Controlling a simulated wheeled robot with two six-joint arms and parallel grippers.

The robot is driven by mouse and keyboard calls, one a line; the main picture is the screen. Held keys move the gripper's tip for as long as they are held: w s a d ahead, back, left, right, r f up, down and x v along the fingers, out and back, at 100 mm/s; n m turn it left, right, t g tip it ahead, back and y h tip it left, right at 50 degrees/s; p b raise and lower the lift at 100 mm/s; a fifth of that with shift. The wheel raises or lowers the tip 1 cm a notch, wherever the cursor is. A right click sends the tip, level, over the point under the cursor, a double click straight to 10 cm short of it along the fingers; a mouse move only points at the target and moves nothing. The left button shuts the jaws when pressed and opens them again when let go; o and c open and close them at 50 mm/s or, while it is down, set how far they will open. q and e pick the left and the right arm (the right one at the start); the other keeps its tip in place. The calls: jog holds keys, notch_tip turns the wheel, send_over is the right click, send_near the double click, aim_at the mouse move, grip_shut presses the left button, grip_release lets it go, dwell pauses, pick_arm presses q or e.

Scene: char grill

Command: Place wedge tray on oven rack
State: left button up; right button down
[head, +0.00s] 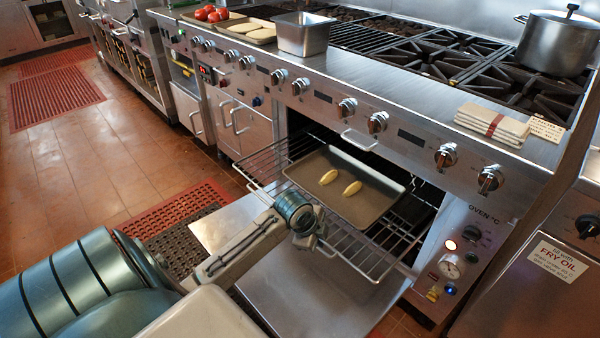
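A grey metal tray (335,165) with two yellow wedges (352,188) on it is at the pulled-out wire oven rack (262,165), partly inside the open oven. It looks level and seems to rest on the rack; I cannot tell whether a small gap is left beneath it. My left gripper (309,238) is over the front part of the rack, close to the tray's near edge. Its fingers are mostly hidden by my wrist, so I cannot tell whether they are open or touch the tray. My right gripper is not in view.
The oven door (300,295) is folded down under the rack. A control panel (462,258) stands right of the opening. The range top above holds a steel pan (303,38), tomatoes (210,14), a pot (558,42) and folded towels (491,124).

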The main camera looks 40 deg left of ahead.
pick_arm(q)
jog(key=s+d+n+t, duration=0.1)
jog(key=s+d+n, duration=0.5)
jog(key=s, duration=0.4)
jog(key=s+d+n+t, duration=0.2)
jog(key=s+d+n, duration=0.4)
jog(key=s, duration=0.4)
jog(key=shift+s+r+n, duration=0.3)
jog(key=shift+s+n, duration=0.1)
jog(key=shift+n, duration=0.2)
jog(key=shift+a, duration=0.15)
